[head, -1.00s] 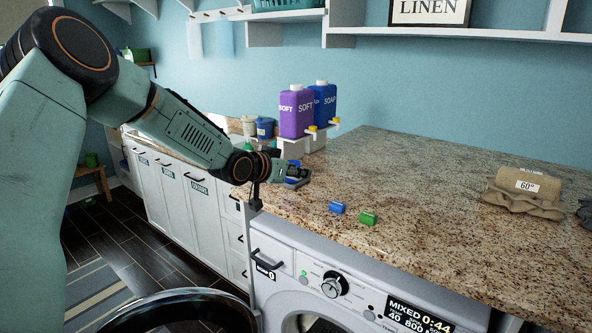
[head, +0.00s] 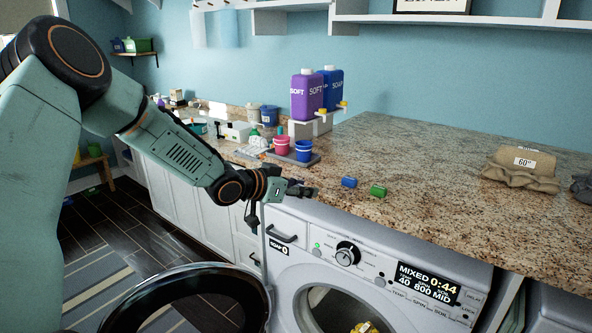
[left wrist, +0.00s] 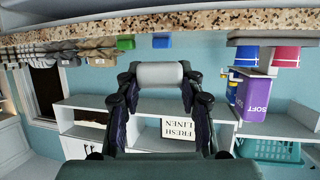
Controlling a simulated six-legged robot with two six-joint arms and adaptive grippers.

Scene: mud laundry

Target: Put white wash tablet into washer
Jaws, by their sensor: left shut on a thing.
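The white wash tablet (left wrist: 160,75) is a short white cylinder between the fingertips of my left gripper (left wrist: 160,80) in the upside-down left wrist view. In the head view my left gripper (head: 302,190) is at the counter's front edge, above the left side of the washer (head: 300,262); I cannot make out the tablet there. The washer's round door (head: 125,318) stands open to the left. Its drum opening (head: 318,297) shows at the bottom, below and right of the gripper, with something yellow inside. My right gripper is not in view.
A blue tablet (head: 349,182) and a green tablet (head: 378,191) lie on the granite counter (head: 420,165) right of the gripper. A pink cup (head: 281,145) and a blue cup (head: 303,151) stand behind it.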

